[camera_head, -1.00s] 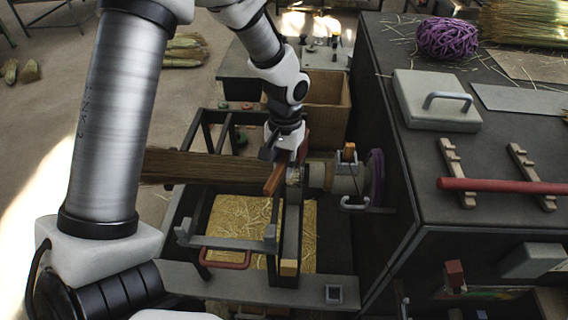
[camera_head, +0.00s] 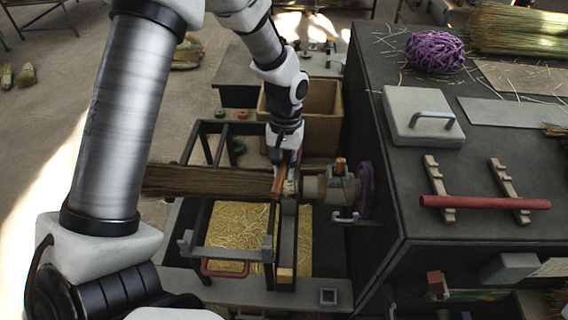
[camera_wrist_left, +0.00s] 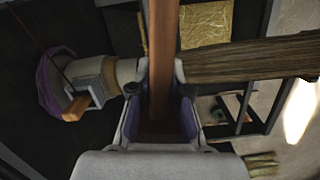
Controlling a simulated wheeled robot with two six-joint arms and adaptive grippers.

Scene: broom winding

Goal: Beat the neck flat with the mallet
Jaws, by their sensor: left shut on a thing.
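My left gripper (camera_head: 286,158) is shut on a reddish-brown wooden piece, seemingly the mallet (camera_head: 278,183), above the bundle's right end. In the left wrist view the mallet (camera_wrist_left: 163,60) runs from between my fingers to the top edge. The straw broom bundle (camera_head: 205,181) lies level across the frame, its right end at the winding machine's grey chuck (camera_head: 315,187). The neck (camera_head: 289,187) is a small pale part between them, partly covered by the gripper and mallet. I cannot tell whether the mallet touches it. My right gripper is out of view.
A straw-filled tray (camera_head: 235,268) with a red handle sits below the bundle. A purple wheel (camera_head: 367,190) is right of the chuck. The dark workbench (camera_head: 405,185) at right holds a grey press block (camera_head: 424,115), a red rod (camera_head: 485,203) on wooden rests and purple twine (camera_head: 435,51).

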